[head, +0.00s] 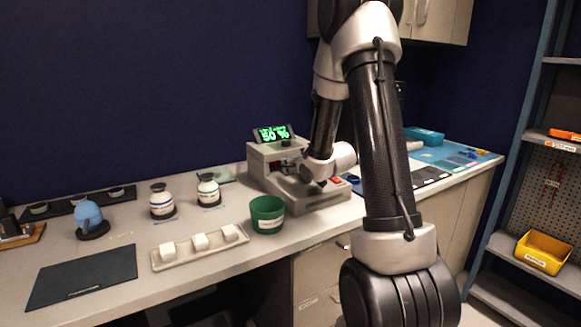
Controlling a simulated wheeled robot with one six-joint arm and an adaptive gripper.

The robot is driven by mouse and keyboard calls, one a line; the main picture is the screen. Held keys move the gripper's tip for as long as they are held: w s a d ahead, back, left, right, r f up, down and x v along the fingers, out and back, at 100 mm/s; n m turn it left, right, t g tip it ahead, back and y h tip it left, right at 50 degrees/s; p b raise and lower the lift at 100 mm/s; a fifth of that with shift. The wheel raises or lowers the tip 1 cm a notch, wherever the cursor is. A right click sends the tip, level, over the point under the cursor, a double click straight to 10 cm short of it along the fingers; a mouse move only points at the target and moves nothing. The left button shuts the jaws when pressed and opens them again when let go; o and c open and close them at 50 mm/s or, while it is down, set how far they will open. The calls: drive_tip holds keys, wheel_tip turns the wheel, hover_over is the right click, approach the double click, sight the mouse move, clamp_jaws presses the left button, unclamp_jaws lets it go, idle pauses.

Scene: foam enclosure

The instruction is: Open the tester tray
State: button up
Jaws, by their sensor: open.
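The tester (263,165) is a grey benchtop machine on the counter, right of centre in the head view. Its tilted black display (273,134) shows green text with "50 %". A red button (336,181) sits on the low right part of its body. My arm comes down over the tester from above. My gripper (304,175) is open, small and dark at the tester's front, near its low base. Whether the fingers touch the machine cannot be told. The tester tray cannot be told apart from the grey base, and my wrist hides part of the machine.
A green cup (267,214) stands just left of the tester. A beige tray with white blocks (205,254), two striped jars (161,201), a blue rounded item (88,216) and a dark mat (83,277) lie further left. A blue mat (452,157) is right.

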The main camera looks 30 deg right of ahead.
drive_tip(key=shift+x, duration=1.1)
drive_tip(key=shift+d, duration=0.1)
clamp_jaws()
